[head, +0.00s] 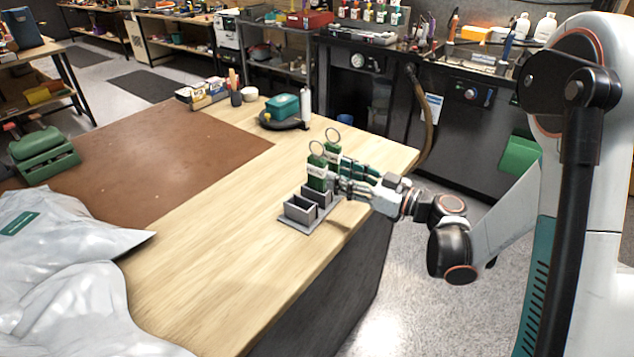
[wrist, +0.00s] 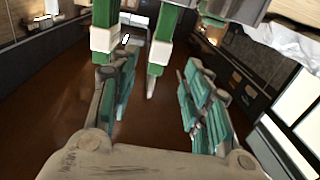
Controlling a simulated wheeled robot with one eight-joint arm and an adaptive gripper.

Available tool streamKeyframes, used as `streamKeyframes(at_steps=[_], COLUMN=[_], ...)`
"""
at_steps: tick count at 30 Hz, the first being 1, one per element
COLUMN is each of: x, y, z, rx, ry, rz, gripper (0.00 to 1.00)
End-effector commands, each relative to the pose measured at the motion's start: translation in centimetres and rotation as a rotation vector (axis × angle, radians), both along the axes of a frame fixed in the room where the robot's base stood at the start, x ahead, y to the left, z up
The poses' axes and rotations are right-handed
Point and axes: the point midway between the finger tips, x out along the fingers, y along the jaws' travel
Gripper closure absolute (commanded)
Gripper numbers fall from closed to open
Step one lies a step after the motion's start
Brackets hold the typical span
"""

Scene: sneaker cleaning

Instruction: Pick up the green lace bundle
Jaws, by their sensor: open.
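Two green lace bundles with pale bands and rings on top stand upright in a grey slotted holder (head: 300,212) in the head view. The nearer green lace bundle is at the left (head: 317,172), and the farther green lace bundle (head: 332,152) is just behind it. My gripper (head: 338,178) is level beside them, its fingers reaching in from the right. In the wrist view one bundle (wrist: 163,35) shows between the open fingers and the other (wrist: 105,35) is by the left finger. I cannot tell whether either touches a finger.
The holder's front slot looks empty. The wooden bench (head: 225,235) is clear around it. Grey bags (head: 60,270) lie at the left front, beside a green case (head: 42,155). A teal box (head: 283,107) and small containers stand at the back.

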Motion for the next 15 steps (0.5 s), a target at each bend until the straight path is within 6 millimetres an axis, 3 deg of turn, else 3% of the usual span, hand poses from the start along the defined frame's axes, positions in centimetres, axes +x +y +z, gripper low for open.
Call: streamKeyframes(at_steps=[3, 15], x=[1.0, 2.7], y=[1.5, 3.9], z=[-0.1, -0.5], rx=[0.000, 0.000], ry=[0.000, 0.001], rz=[0.002, 0.001], gripper=[0.56, 0.56])
